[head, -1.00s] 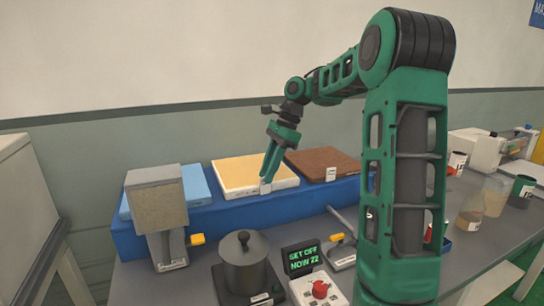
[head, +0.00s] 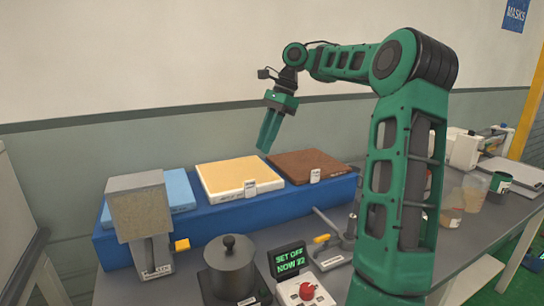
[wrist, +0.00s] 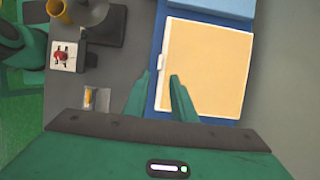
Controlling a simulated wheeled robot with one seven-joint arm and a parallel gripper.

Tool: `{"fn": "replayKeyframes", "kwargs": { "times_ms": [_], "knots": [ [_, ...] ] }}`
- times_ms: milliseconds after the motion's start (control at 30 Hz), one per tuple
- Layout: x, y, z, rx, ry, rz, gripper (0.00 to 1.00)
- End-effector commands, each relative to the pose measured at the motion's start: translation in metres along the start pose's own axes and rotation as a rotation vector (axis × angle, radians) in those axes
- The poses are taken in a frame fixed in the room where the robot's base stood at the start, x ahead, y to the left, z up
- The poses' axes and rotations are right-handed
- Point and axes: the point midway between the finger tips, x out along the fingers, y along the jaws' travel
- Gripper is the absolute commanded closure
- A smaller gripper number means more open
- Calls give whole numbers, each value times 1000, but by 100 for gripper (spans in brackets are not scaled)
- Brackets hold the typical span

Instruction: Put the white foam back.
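No plainly white block of foam shows. A slab with a pale yellow top and white sides (head: 238,175) lies on a long blue platform (head: 225,222), between a light blue slab (head: 180,188) and a brown slab (head: 306,163). The yellow slab also shows in the wrist view (wrist: 205,70). My gripper (head: 267,150) points down in the air above the back of the row, near the gap between the yellow and brown slabs. In the wrist view my gripper's fingers (wrist: 160,82) are apart with nothing between them.
A grey-beige block on a stand (head: 140,212) rises at the left front of the platform. A dark lidded pot (head: 230,268), a small display (head: 289,259), a red-button box (head: 306,291) and a yellow-handled lever (head: 325,238) stand in front. Containers (head: 472,188) stand at the right.

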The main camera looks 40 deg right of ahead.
Motion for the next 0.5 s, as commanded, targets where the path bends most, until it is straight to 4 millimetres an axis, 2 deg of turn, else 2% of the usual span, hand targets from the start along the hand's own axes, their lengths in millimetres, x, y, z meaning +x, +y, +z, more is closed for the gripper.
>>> {"fn": "replayKeyframes", "kwargs": {
  "times_ms": [233, 367, 500],
  "knots": [
    [7, 4, 7, -26, 13, 13, 76],
    [27, 15, 20, -99, 46, 47, 76],
    [53, 36, 32, -210, 93, 82, 76]
  ]
}}
